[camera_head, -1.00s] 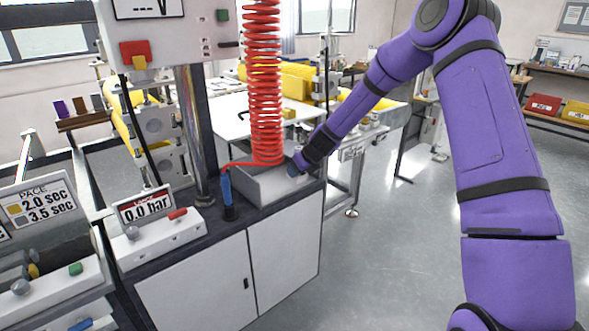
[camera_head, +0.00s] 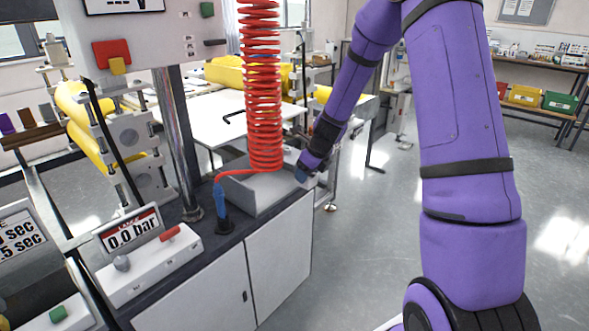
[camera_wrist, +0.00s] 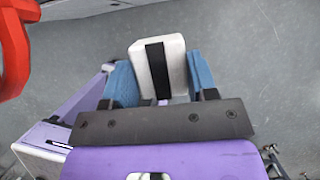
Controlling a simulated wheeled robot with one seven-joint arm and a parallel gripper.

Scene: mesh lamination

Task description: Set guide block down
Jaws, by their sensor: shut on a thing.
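The guide block, a white block with a black band down its middle (camera_wrist: 176,57), sits between the blue fingers of my gripper (camera_wrist: 160,80) in the wrist view. Both fingers press on its sides. In the head view my gripper (camera_head: 304,174) is at the right rim of the grey open tray (camera_head: 247,200) on the cabinet top. The block cannot be made out there. Below the block the wrist view shows a plain grey surface; I cannot tell whether the block touches anything.
A blue fitting (camera_head: 221,203) stands left of the tray. A pressure display (camera_head: 128,231) reads 0.0 bar. Open floor lies to the right.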

